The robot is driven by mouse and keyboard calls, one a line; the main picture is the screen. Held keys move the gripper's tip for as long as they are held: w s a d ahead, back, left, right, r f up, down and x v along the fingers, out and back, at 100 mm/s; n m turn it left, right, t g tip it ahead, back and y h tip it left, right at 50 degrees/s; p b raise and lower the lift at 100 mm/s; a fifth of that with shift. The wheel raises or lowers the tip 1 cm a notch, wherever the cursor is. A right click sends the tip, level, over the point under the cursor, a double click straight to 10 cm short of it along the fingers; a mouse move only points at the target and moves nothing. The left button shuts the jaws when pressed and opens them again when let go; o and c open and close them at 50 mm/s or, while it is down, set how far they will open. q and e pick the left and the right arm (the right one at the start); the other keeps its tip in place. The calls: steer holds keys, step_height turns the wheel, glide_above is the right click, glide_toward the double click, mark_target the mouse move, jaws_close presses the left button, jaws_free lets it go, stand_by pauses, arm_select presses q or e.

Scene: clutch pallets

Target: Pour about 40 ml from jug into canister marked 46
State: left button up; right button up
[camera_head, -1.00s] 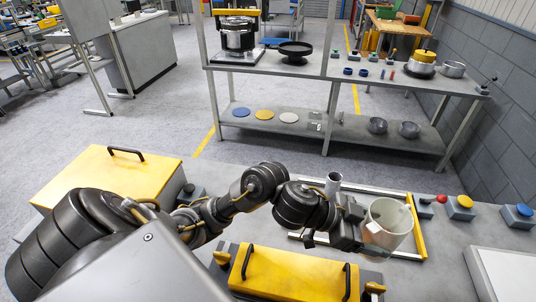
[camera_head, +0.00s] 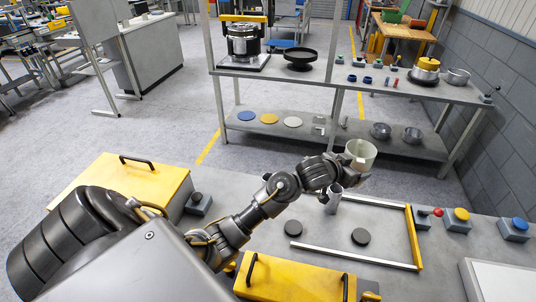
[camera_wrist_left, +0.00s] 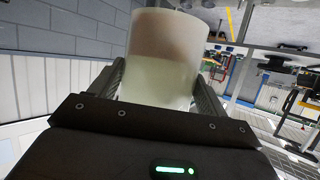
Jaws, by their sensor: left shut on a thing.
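A white, translucent jug (camera_head: 361,153) is held upright above the far edge of the workbench. My left gripper (camera_head: 350,173) is shut on it. In the left wrist view the jug (camera_wrist_left: 165,55) stands between the two fingers, with a brownish band above a pale greenish one. A small grey metal cylinder (camera_head: 333,198), perhaps the canister, stands on the bench just below and left of the jug, partly behind my wrist. No number 46 can be read. My right gripper is out of view.
Yellow cases lie at the left (camera_head: 120,192) and front (camera_head: 294,279). Push-button boxes (camera_head: 459,220) stand at the right. A shelf rack (camera_head: 300,135) stands beyond the bench.

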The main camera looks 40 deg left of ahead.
arm_select(q)
steer(key=a+f+n+y+p, duration=0.3)
steer(key=a+f+n+y, duration=0.25)
steer(key=a+f, duration=0.55)
steer(key=s+a+f+y, duration=0.1)
steer(key=f, duration=0.1)
steer(key=s+a+f+n+y, duration=0.1)
steer(key=s+f, duration=0.1)
steer(key=f, duration=0.1)
steer(key=s+a+f+n+g+y+p, duration=0.1)
steer(key=s+a+f, duration=0.1)
steer(key=shift+f, duration=0.15)
steer(key=shift+w, duration=0.1)
steer(key=shift+d, duration=0.1)
